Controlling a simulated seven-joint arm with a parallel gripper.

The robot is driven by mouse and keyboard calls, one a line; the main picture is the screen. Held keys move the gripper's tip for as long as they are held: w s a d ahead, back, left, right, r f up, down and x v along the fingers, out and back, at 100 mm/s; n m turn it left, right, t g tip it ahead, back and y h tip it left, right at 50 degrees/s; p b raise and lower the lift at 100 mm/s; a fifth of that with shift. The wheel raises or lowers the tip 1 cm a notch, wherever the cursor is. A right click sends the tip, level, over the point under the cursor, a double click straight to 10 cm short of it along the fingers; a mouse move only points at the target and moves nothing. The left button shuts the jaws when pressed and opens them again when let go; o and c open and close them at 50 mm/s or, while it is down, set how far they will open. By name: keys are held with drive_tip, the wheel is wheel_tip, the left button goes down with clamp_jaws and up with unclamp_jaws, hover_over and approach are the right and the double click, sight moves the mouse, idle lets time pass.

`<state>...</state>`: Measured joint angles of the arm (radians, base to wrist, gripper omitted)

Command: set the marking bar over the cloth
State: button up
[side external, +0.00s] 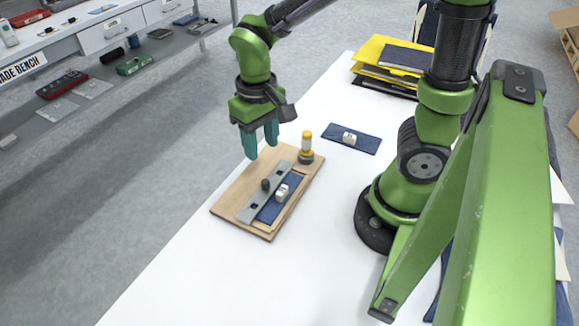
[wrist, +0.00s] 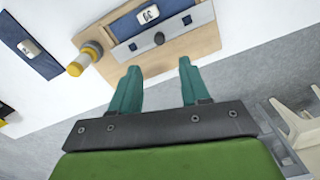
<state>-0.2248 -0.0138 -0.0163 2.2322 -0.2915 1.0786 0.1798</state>
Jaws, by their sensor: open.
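The marking bar (side external: 263,192) is a flat grey metal bar with a dark knob (side external: 265,185). It lies on the wooden board, along the edge of a dark blue cloth (side external: 272,211), seeming to overlap part of it. The bar also shows in the wrist view (wrist: 181,29), with the cloth (wrist: 172,8) beyond it. A small white block (side external: 282,192) sits on the cloth. My gripper (side external: 262,150) is open and empty, above the board's far end and apart from the bar. Its teal fingers (wrist: 158,88) point toward the board in the wrist view.
The wooden board (side external: 228,207) lies on the white table (side external: 190,262). A yellow-topped post (side external: 306,146) stands at its far corner. Another blue cloth (side external: 364,143) with a white block lies beyond. Yellow folders (side external: 372,55) are stacked at the back. The table's near left is clear.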

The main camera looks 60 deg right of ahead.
wheel_tip(320, 180, up, 7)
drive_tip(key=shift+f, duration=0.2)
drive_tip(key=s+d+r+m+t+y, duration=0.1)
drive_tip(key=s+d+r+t+y, duration=0.1)
drive_tip(key=s+r+t, duration=0.2)
drive_tip(key=t, duration=0.3)
drive_tip(key=shift+s+d+r, duration=0.3)
drive_tip(key=shift+r, duration=0.05)
